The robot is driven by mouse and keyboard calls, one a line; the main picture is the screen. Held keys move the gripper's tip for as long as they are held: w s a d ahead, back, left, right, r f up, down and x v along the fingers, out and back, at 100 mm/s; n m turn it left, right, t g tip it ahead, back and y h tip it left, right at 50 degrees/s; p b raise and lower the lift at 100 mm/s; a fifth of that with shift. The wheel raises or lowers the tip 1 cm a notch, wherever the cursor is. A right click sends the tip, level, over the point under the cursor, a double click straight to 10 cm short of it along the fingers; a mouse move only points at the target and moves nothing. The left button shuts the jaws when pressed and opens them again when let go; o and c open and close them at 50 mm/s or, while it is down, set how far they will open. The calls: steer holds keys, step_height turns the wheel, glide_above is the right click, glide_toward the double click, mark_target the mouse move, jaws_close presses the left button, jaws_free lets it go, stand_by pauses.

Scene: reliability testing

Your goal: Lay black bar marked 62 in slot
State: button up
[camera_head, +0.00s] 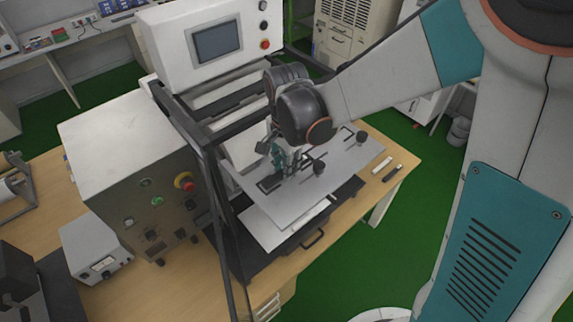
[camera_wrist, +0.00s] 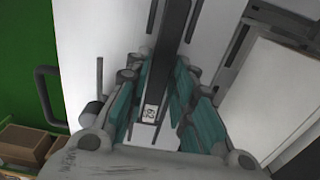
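In the wrist view the black bar marked 62 (camera_wrist: 170,50) runs between the teal fingers of my gripper (camera_wrist: 168,68). Its white label (camera_wrist: 150,112) faces the camera near the lower end. The fingers appear closed against its sides. In the head view my gripper (camera_head: 284,163) points down over the left part of the light grey plate (camera_head: 335,170); the bar is hard to make out there. I cannot tell whether the bar touches the plate. The slot is not clearly visible; a dark rectangular feature (camera_head: 270,184) shows on the plate beside the gripper.
A white bar (camera_head: 382,163) and a dark bar (camera_head: 392,173) lie on the wooden table (camera_head: 405,155) to the right. A black frame post (camera_head: 222,220) and a grey control box (camera_head: 130,150) stand to the left.

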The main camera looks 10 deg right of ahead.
steer(key=shift+o, duration=0.5)
steer(key=shift+s+r, duration=0.1)
step_height(320, 180, up, 12)
steer(key=p, duration=0.7)
steer(key=shift+r+p, duration=0.15)
steer(key=shift+p, duration=0.25)
